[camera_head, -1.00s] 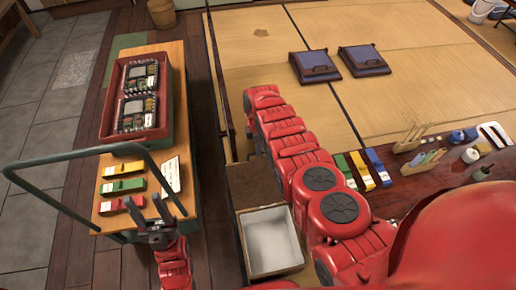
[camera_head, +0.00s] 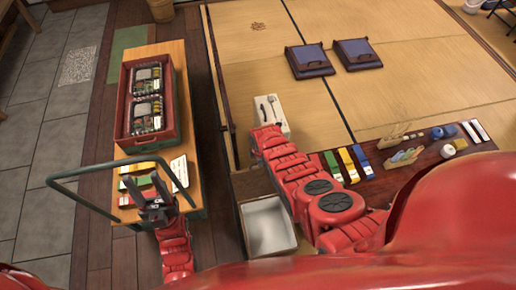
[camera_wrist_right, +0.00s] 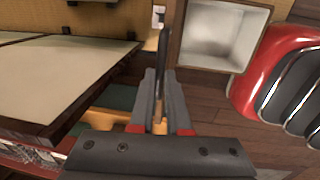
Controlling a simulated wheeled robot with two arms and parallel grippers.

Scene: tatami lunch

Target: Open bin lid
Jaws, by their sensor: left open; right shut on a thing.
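The bin is an open-topped box with a wooden rim (camera_head: 242,222) and a pale, empty-looking interior; it also shows in the right wrist view (camera_wrist_right: 220,35). A brown panel (camera_head: 250,183), apparently its lid, shows at the far side of the opening. My right gripper (camera_wrist_right: 160,78) is shut on a thin dark piece (camera_wrist_right: 164,45), seen edge-on beside the bin's rim; it looks like the lid's edge. The right gripper is hidden behind my arm in the head view. My left gripper (camera_head: 157,210) is open and empty over the near end of the cart.
A wooden cart (camera_head: 182,130) with a green handle (camera_head: 75,197) stands at left, carrying a red tray (camera_head: 122,118) of lunch boxes and coloured packs. Purple cushions (camera_head: 358,54) lie on the tatami. A low table (camera_head: 400,178) with utensils is at right. A white utensil box (camera_head: 270,112) sits beyond my right arm.

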